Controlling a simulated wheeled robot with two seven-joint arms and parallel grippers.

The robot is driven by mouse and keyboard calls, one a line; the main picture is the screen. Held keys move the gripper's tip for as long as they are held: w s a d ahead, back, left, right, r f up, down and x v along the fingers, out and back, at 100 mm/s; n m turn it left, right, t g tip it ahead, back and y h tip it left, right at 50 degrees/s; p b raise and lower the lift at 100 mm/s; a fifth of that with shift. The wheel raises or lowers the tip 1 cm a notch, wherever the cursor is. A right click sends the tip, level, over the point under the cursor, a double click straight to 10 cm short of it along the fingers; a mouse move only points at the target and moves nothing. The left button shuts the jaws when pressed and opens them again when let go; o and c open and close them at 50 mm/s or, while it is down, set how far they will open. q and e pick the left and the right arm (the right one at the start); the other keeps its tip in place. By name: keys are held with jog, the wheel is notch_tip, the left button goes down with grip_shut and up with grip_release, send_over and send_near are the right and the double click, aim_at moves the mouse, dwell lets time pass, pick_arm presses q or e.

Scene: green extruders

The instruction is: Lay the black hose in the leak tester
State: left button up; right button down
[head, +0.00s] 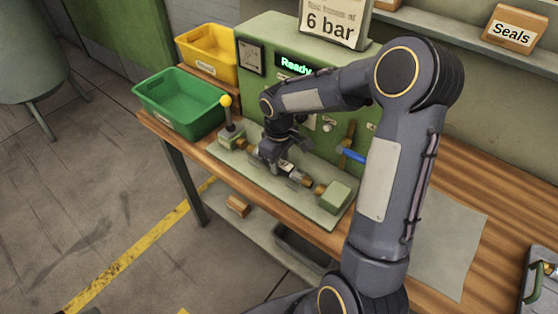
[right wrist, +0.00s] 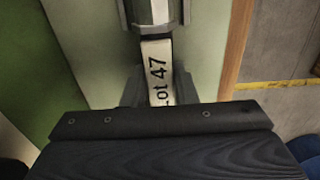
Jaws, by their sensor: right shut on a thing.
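The leak tester (head: 352,88) is a green machine with a lit "Ready" display and a pale green bed (head: 245,166) in front. On the bed stand a left block with a yellow-knobbed lever (head: 227,115) and a right green block (head: 333,196) with a brass fitting. My right gripper (head: 281,166) is low over the bed between the blocks. In the right wrist view, it is shut on the hose, whose white "Lot 47" label (right wrist: 157,65) and grey fitting (right wrist: 150,12) show. The gripper hides much of the hose; I cannot tell whether its ends touch the blocks. My left gripper is out of view.
A green bin (head: 180,103) and a yellow bin (head: 207,52) stand at the left. A blue-handled valve (head: 353,155) is on the tester's front. A grey mat (head: 450,245) lies bare on the bench at right, near a tray (head: 538,275).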

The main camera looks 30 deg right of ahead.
jog(key=c, duration=1.1)
grip_release()
jog(key=shift+f, duration=0.1)
jog(key=shift+c, duration=0.2)
notch_tip(320, 180, up, 12)
jog(key=s+a+m+t+y, duration=0.2)
jog(key=s+a+m, duration=0.1)
jog(key=s, duration=0.8)
jog(key=s+a+m+t+y, duration=0.1)
jog(key=s+a+m+t, duration=0.2)
jog(key=s, duration=0.8)
jog(key=shift+a+r+t+y, duration=0.3)
jog(key=shift+a+r+y, duration=0.1)
jog(key=shift+a, duration=0.25)
jog(key=shift+s, duration=0.1)
